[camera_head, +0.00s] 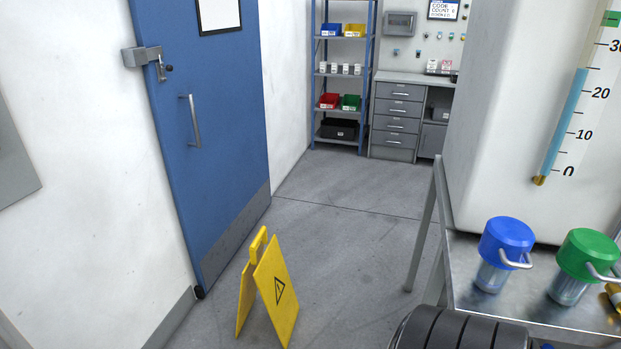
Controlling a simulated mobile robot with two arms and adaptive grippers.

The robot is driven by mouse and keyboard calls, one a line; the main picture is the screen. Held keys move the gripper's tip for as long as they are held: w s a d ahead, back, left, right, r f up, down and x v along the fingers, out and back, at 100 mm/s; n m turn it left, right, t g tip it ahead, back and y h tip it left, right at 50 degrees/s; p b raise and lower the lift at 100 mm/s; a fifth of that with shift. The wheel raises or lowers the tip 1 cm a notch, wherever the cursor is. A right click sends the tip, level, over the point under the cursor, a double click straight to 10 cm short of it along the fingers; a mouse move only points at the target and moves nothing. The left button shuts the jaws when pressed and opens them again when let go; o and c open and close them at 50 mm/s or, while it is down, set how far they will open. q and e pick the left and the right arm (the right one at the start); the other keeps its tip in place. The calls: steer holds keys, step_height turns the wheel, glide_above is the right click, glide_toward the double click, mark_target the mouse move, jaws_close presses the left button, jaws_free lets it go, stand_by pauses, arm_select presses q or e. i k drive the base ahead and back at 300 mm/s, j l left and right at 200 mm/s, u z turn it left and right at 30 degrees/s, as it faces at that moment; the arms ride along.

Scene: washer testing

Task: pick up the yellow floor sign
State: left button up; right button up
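The yellow floor sign (277,288) stands upright on the grey floor, opened as an A-frame, left of the picture's middle near the bottom edge. Its front panel carries a black warning triangle, and a handle rises at its top. Its lowest part reaches the bottom edge of the picture. Neither of my grippers shows in the head view, so their distance from the sign cannot be seen.
A blue door (210,130) in the white wall stands left of the sign. At right, a metal table (465,265) holds a large white tank (520,120) and blue-lidded (506,240) and green-lidded (587,255) jars. A shelf (342,95) and drawers (397,115) stand behind. Floor between is clear.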

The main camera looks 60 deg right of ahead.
mark_target(269, 273)
steer(key=z, duration=1.35)
steer(key=i+j, duration=0.25)
steer(key=i, duration=0.25)
steer(key=i+j, duration=0.2)
steer(key=i, duration=0.3)
steer(key=i+j+u, duration=0.1)
steer(key=i+j, duration=0.15)
steer(key=i, duration=0.3)
